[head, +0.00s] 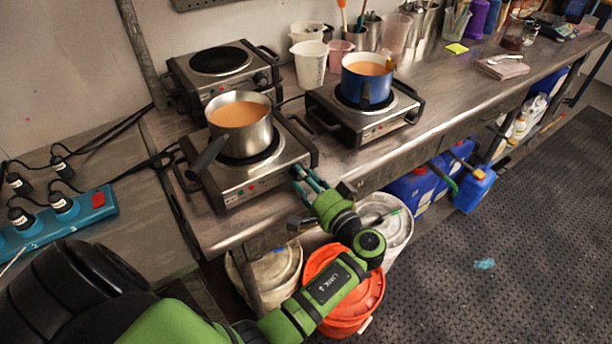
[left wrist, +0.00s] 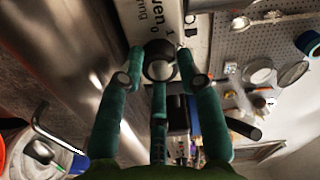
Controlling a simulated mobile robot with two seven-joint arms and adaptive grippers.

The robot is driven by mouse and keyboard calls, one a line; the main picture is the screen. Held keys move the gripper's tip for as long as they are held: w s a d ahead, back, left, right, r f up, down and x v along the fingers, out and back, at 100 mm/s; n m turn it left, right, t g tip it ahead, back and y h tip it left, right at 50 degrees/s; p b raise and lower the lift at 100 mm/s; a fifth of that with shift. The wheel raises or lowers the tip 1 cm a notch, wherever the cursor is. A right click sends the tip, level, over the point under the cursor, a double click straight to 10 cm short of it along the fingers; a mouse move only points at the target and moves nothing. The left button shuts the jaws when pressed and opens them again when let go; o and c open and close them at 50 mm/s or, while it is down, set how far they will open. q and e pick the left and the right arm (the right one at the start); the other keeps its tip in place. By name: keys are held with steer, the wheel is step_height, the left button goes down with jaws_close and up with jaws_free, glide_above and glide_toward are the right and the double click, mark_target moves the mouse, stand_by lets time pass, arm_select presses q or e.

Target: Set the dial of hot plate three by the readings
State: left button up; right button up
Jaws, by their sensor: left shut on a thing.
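My left gripper (head: 308,179) reaches the right end of the front panel of the front-left hot plate (head: 232,190). In the left wrist view its teal fingers (left wrist: 160,82) are closed around a round dark dial (left wrist: 160,60) on a pale panel with printed lettering. In the head view the fingers hide that dial. A steel pot (head: 242,122) of orange-brown liquid sits on this hot plate, its dark handle toward the front left. I cannot read the plate's number or the dial setting. My right gripper is not in view.
A second hot plate (head: 378,122) holds a blue pot (head: 366,87) with a probe-like item in it. An empty hot plate (head: 222,68) stands behind. A blue power strip (head: 60,222) lies left. Buckets, one orange-lidded (head: 345,285), stand below the bench edge.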

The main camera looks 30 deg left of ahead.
arm_select(q)
steer(key=shift+a+r+m+p, duration=0.2)
steer(key=shift+m+p, duration=0.1)
steer(key=shift+m, duration=0.6)
steer(key=shift+f, duration=0.1)
steer(key=o, duration=0.9)
steer(key=shift+c, duration=0.2)
steer(key=shift+a, duration=0.15)
steer(key=shift+f, duration=0.1)
steer(key=shift+d+r, duration=0.2)
steer(key=shift+r, duration=0.4)
step_height(320, 180, up, 9)
steer(key=shift+a, duration=0.2)
